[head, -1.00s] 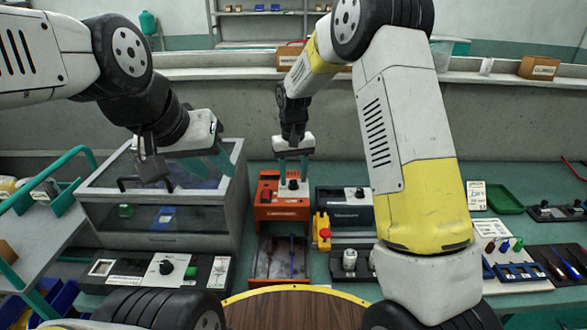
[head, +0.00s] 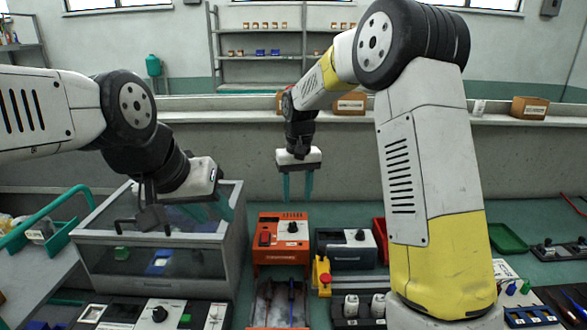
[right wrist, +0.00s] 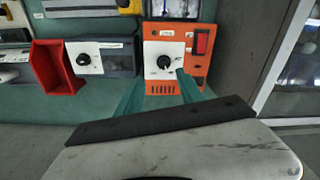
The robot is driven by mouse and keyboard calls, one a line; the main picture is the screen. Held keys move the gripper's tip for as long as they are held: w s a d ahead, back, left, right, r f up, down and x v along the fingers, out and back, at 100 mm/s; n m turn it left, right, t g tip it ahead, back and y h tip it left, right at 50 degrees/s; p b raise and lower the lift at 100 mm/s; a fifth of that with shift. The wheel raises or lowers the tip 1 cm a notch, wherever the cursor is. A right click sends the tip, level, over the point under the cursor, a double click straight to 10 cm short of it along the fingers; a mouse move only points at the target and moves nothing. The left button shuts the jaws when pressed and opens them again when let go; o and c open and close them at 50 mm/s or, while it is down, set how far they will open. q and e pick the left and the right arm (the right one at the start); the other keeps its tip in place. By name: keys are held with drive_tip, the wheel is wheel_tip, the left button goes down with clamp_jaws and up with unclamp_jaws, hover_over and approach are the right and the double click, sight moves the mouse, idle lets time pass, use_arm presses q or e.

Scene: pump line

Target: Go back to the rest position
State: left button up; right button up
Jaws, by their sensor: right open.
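My right gripper (head: 297,187) hangs in the air above and behind the orange device (head: 282,238) in the head view. Its two teal fingers are apart with nothing between them. In the right wrist view the fingers (right wrist: 160,95) point toward the orange device (right wrist: 179,50), which has a white dial panel and a red switch. My left gripper (head: 215,208) is over the right part of the clear-lidded box (head: 160,222). Its teal fingers show apart, and I see nothing held between them.
A grey-blue device (head: 346,247) stands right of the orange one, beside a red bin (right wrist: 55,68). A yellow block with a red button (head: 322,275) is in front. A green tray (head: 507,238) lies at the right. A ledge with cardboard boxes (head: 529,107) runs behind.

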drive_tip(key=s+d+r+m+t+y, duration=0.1)
drive_tip(key=s+d+r+t+y, duration=0.1)
drive_tip(key=s+d+r, duration=0.75)
drive_tip(key=s+d+r+t, duration=0.1)
drive_tip(key=s+d+t, duration=0.1)
drive_tip(key=s, duration=0.6)
drive_tip(key=s+d+r+m+t, duration=0.1)
drive_tip(key=s+d, duration=0.1)
drive_tip(key=s, duration=0.7)
drive_tip(key=shift+t, duration=0.4)
use_arm(q)
drive_tip(key=shift+c, duration=0.5)
use_arm(e)
drive_tip(key=shift+r, duration=0.15)
